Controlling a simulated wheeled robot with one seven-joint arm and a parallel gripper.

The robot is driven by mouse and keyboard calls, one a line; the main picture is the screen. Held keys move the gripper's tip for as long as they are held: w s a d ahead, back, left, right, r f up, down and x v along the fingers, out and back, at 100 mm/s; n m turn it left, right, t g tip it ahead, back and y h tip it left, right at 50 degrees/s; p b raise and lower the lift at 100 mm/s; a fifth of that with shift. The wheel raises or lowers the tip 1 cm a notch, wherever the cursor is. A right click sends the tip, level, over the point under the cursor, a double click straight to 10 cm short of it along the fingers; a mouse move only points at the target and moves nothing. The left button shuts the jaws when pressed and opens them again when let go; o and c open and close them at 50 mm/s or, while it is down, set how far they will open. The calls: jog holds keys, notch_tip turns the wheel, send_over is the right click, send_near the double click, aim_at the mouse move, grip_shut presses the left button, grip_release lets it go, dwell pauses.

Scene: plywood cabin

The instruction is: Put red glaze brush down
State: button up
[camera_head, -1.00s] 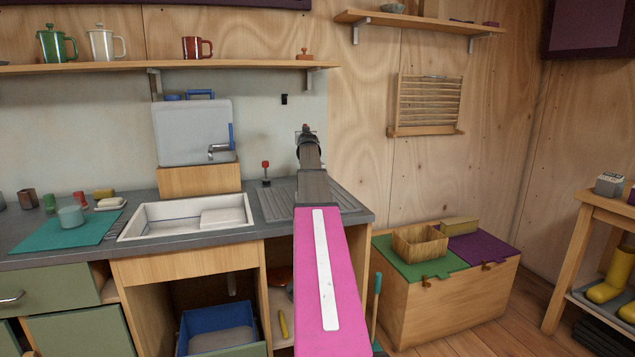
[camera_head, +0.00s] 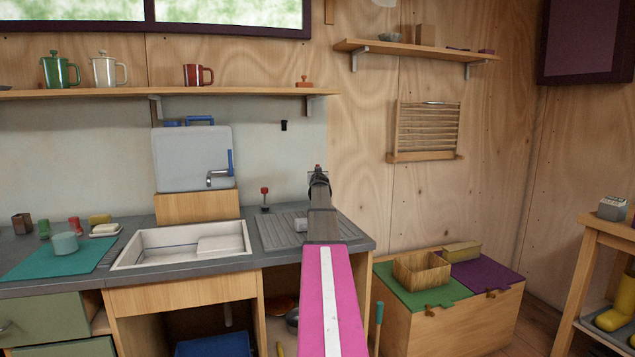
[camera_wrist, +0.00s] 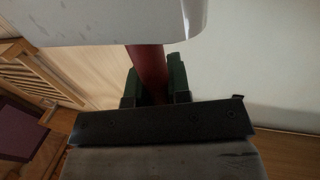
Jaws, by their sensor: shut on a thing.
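My gripper (camera_wrist: 154,78) is shut on a dark red handle (camera_wrist: 148,62), which I take to be the red glaze brush. The handle passes between the two dark green fingers. A large pale grey shape (camera_wrist: 110,20) covers the top of the wrist view and hides the handle's far end; I cannot tell what it is. In the head view my gripper (camera_head: 319,178) is held up above the grooved drainboard (camera_head: 275,232), with a bit of red at its tip. My arm hides most of what it holds there.
A red-topped upright item (camera_head: 265,196) stands behind the drainboard. A small pale item (camera_head: 300,224) is on the drainboard beside my arm. The sink (camera_head: 180,262) and teal mat (camera_head: 40,268) with a cup are left. A wooden chest (camera_head: 455,325) stands right, below a wall rack (camera_head: 428,130).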

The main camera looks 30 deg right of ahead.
jog(key=shift+f, duration=1.15)
jog(key=o, duration=0.8)
jog(key=shift+s, duration=0.1)
jog(key=v, duration=1.2)
